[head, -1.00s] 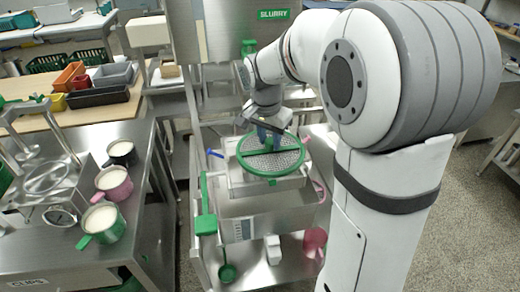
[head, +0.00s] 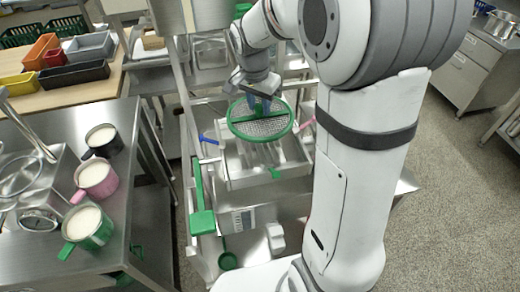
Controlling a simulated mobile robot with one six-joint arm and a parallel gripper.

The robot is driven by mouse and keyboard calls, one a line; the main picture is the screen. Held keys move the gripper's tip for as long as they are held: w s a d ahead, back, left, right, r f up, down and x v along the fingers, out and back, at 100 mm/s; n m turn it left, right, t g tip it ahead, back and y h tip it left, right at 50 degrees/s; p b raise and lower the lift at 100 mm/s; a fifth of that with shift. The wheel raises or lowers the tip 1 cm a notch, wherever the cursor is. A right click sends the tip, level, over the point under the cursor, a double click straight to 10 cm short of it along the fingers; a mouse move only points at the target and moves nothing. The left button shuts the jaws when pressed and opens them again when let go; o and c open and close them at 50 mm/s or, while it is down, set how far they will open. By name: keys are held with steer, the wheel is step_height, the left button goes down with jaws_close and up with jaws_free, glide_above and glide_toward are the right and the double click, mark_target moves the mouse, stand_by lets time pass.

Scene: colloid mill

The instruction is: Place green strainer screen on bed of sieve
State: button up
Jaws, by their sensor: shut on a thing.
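The green strainer screen (head: 260,127) is a round mesh disc with a green rim and a green bar across it. My gripper (head: 258,104) is shut on its green bar near the far side and holds it over the back part of the sieve. The sieve is a steel tray-like machine; its bed (head: 268,158) shows bare, ribbed metal in front of the screen. The screen looks raised above the bed, but the exact gap cannot be told. The fingertips are partly hidden by the screen's bar.
A green lever (head: 200,205) stands at the sieve's left, with a blue handle (head: 208,140) behind it. Mugs in black (head: 103,141), pink (head: 96,179) and green (head: 88,226) stand on the left steel table. Colored bins (head: 75,95) lie farther back.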

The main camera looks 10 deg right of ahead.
step_height(320, 180, down, 3)
steer(key=shift+w+r+b, duration=0.1)
steer(key=shift+r+b, duration=0.05)
steer(key=shift+b, duration=0.25)
step_height(320, 180, down, 10)
steer(key=shift+f, duration=0.2)
steer(key=shift+f+b, duration=0.2)
steer(key=shift+b, duration=0.2)
steer(key=o, duration=1.1)
steer(key=shift+r, duration=0.1)
